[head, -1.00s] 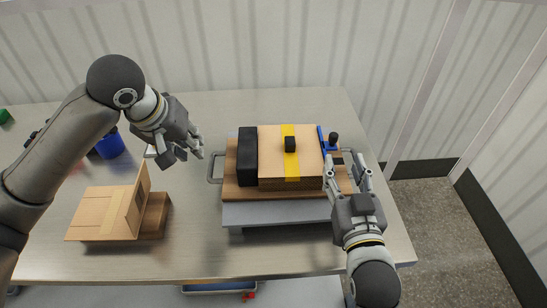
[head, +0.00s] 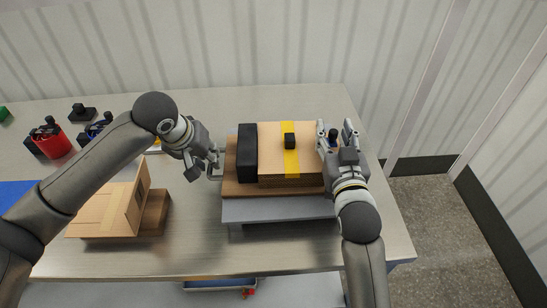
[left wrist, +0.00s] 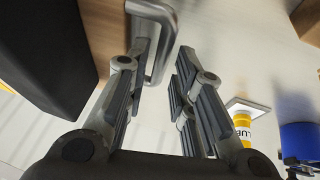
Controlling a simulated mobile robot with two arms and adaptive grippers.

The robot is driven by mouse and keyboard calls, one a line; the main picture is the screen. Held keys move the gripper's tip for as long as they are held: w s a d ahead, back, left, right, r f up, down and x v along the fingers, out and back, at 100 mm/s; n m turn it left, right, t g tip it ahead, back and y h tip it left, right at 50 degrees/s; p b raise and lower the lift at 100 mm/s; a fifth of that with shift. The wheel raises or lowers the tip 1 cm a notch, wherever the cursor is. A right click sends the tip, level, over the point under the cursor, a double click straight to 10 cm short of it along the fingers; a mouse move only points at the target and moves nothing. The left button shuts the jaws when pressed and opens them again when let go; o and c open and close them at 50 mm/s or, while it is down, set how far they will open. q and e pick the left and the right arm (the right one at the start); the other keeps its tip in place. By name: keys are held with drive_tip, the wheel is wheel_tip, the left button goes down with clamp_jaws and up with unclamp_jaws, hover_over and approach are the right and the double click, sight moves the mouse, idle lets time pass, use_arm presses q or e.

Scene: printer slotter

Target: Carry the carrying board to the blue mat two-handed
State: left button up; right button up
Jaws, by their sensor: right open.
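The brown carrying board (head: 231,183) rests on a grey raised platform (head: 275,210) on the table. It bears a black block (head: 247,153) and a stack of tan card sheets (head: 268,140) with a yellow strap. A flat blue surface, likely the blue mat (head: 15,193), shows at the left edge. My left gripper (head: 217,160) is open at the board's left metal handle; in the left wrist view the handle (left wrist: 158,35) lies at its spread fingertips (left wrist: 155,65). My right gripper (head: 337,130) is open at the board's right end, hiding the right handle.
A cardboard box (head: 110,212) stands below my left arm. A red cup (head: 50,140) and a black object (head: 83,113) are at the back left. The left wrist view shows a yellow container (left wrist: 242,128) and a blue cup (left wrist: 301,137). The table behind the board is clear.

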use_arm(q)
drive_tip(key=shift+w+d+f, duration=0.1)
drive_tip(key=shift+w+f, duration=0.1)
drive_tip(key=shift+f, duration=0.2)
use_arm(e)
drive_tip(key=shift+w, duration=0.45)
use_arm(q)
drive_tip(key=c, duration=0.4)
use_arm(e)
drive_tip(key=c, duration=0.4)
use_arm(q)
clamp_jaws()
use_arm(e)
clamp_jaws()
drive_tip(key=shift+r, duration=0.1)
